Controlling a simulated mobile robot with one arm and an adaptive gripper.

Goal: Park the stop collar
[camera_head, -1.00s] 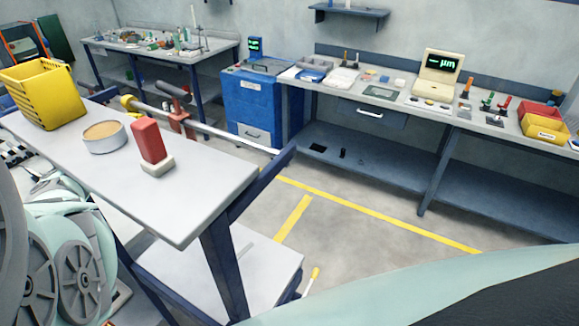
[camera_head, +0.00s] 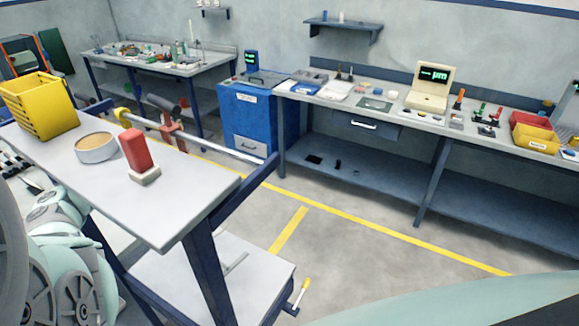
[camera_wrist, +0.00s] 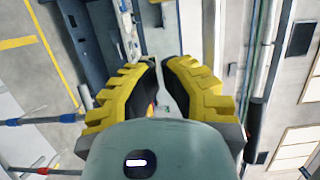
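I cannot pick out the stop collar with certainty. A metal bar (camera_head: 220,150) runs along the far side of the near table, with a yellow piece (camera_head: 122,115) at its left end and a red clamp-like part with a dark cylinder (camera_head: 170,124) around its left half. Either piece might be the collar. My gripper (camera_wrist: 160,66) shows in the wrist view, its yellow fingers with dark pads slightly apart. I see nothing held between them. The gripper is not visible in the head view, so its place relative to the bar is unclear.
The near table (camera_head: 185,200) holds a yellow basket (camera_head: 38,105), a round tin (camera_head: 96,148) and a red block on a pale base (camera_head: 137,150). A blue cabinet (camera_head: 247,118) and long workbench (camera_head: 400,108) stand behind. The floor (camera_head: 345,235) between is clear.

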